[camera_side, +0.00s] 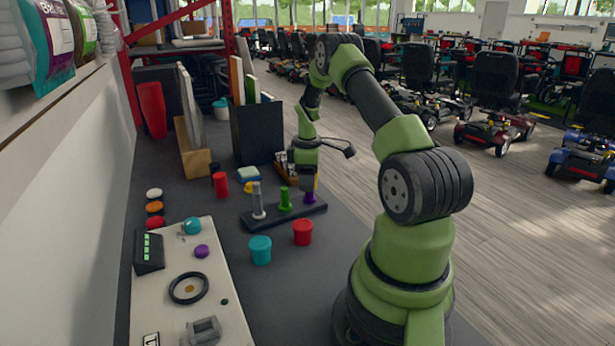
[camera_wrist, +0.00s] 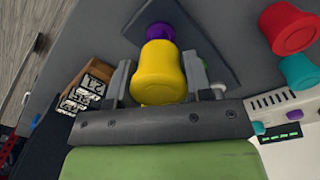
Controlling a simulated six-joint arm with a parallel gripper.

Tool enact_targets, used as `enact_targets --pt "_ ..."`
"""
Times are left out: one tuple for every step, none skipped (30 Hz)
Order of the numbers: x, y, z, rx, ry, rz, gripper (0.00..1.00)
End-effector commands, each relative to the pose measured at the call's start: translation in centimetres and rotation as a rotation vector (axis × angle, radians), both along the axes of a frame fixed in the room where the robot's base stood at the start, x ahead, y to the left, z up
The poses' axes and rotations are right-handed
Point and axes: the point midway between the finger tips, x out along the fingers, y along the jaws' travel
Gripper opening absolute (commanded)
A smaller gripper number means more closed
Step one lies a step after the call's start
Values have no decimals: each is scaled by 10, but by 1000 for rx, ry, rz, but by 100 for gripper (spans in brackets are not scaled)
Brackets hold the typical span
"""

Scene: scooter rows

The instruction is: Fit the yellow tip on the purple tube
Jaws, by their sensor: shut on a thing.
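The yellow tip (camera_wrist: 158,75) fills the middle of the wrist view, between the two fingers of my gripper (camera_wrist: 158,82). My gripper (camera_side: 307,181) is shut on it. The purple tube (camera_side: 310,197) stands at the right end of a dark rack (camera_side: 270,218) in the side view, directly below my gripper. Its purple top (camera_wrist: 160,33) shows just beyond the tip in the wrist view. The two overlap there, and I cannot tell whether they touch or the tip is seated. The tip is mostly hidden by my gripper in the side view.
A green tube (camera_side: 285,200) and a grey tube (camera_side: 258,202) stand on the same rack. A red pot (camera_side: 302,233) and a teal pot (camera_side: 260,251) stand in front of it. A dark file box (camera_side: 257,132) is behind. A white panel (camera_side: 215,290) lies at the left.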

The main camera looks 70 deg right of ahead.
Motion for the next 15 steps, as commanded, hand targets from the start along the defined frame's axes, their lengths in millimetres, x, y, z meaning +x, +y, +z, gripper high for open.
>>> enact_targets --pt "0 0 -1 0 0 0 23" --pt "0 0 -2 0 0 0 23" --pt "0 0 -2 0 0 0 23" --pt "0 0 -3 0 0 0 23" --pt "0 0 -4 0 0 0 23" --pt "0 0 -4 0 0 0 23" --pt "0 0 -5 1 0 -1 23" --pt "0 0 -6 1 0 -1 23" --pt "0 0 -7 1 0 -1 23" --pt "0 0 -7 1 0 -1 23" --pt "0 0 -8 1 0 -1 23" --pt "0 0 -9 1 0 -1 23" --pt "0 0 -9 1 0 -1 23" --pt "0 0 -10 1 0 -1 23" --pt "0 0 -10 0 0 0 23"
